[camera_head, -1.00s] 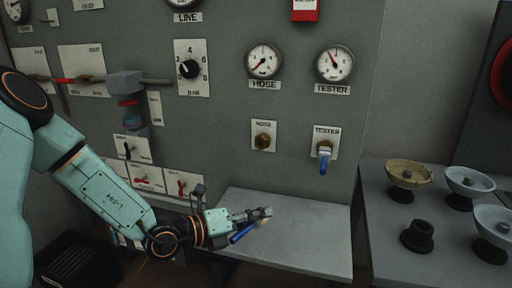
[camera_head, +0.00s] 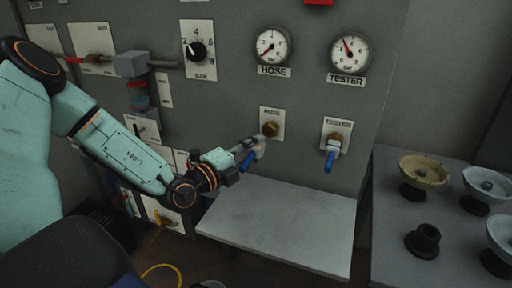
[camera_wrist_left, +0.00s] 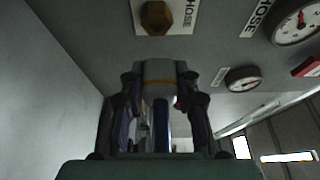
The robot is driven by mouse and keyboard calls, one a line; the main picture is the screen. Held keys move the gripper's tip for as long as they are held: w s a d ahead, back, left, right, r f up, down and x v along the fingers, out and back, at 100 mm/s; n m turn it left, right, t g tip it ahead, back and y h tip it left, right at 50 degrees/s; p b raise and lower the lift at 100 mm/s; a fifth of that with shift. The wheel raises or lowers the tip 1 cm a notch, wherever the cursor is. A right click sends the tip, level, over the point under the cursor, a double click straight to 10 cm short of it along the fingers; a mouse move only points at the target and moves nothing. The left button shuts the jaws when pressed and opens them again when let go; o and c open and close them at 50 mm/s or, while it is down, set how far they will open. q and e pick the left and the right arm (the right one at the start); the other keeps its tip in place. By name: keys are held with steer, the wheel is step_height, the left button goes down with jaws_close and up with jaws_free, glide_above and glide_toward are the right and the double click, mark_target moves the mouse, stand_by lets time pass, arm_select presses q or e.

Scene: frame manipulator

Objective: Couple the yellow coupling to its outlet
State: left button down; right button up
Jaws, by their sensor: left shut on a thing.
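My left gripper (camera_head: 254,149) is shut on the coupling, a grey cylinder with a thin yellow band (camera_wrist_left: 160,69) in the left wrist view. Its blue lever (camera_head: 248,161) hangs below the fingers in the head view and also shows between them in the left wrist view (camera_wrist_left: 161,120). The brass HOSE outlet (camera_head: 270,129) is on the panel just up and right of the fingertips. In the left wrist view the hexagonal brass outlet (camera_wrist_left: 156,17) is beyond the coupling, which appears apart from it. My right gripper is not in view.
A bare grey shelf (camera_head: 280,222) is below the gripper. The TESTER outlet with a blue-levered fitting (camera_head: 332,150) is to the right. A yellow hose (camera_head: 158,268) lies low at left. A side table (camera_head: 390,235) with bowls stands at right.

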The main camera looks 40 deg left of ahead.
arm_select(q)
steer(key=shift+w+a+f+b, duration=0.3)
steer(key=shift+w+b, duration=0.05)
steer(key=shift+w, duration=0.2)
steer(key=shift+w+a, duration=0.1)
steer(key=shift+w, duration=0.2)
steer(key=shift+w+a+b, duration=0.2)
steer(key=shift+w+b, duration=0.6)
steer(key=shift+w, duration=0.25)
steer(key=shift+w+a+b, duration=0.2)
steer(key=shift+w+b, duration=0.6)
steer(key=shift+w, duration=0.2)
steer(key=shift+r, duration=0.2)
steer(key=shift+w+f, duration=0.1)
